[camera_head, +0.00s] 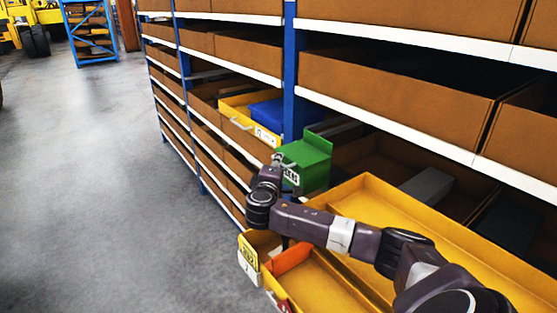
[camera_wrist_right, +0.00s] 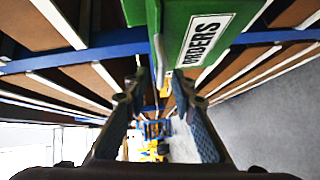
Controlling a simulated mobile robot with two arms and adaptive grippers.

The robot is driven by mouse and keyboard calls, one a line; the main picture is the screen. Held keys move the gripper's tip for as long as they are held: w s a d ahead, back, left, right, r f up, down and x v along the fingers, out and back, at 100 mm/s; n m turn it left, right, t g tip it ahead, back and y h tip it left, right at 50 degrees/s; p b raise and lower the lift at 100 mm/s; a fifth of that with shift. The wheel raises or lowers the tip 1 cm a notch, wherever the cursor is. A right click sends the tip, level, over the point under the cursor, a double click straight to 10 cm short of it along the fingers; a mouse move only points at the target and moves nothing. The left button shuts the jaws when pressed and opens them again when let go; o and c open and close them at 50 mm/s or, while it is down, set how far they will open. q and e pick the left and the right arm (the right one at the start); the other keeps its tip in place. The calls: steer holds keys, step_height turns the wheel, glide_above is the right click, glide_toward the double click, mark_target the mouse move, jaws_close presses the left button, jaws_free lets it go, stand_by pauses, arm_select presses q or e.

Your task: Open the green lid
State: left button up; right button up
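The green box (camera_head: 314,175) stands on the shelf rack in the head view, with a white label on its front. Its green lid (camera_head: 303,152) looks shut, and a green upright piece rises at its back. My right gripper (camera_head: 279,160) is at the front upper edge of the box. My left gripper is not in view.
A yellow bin (camera_head: 235,104) and a blue bin (camera_head: 268,113) sit left of the green box. A large yellow tray (camera_head: 375,190) lies to its right, behind my right arm. An orange piece (camera_head: 290,257) lies in a lower yellow bin. The grey aisle floor (camera_head: 90,180) is clear.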

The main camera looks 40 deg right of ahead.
steer(key=shift+x, duration=1.1)
steer(key=shift+f, duration=0.1)
jaws_close()
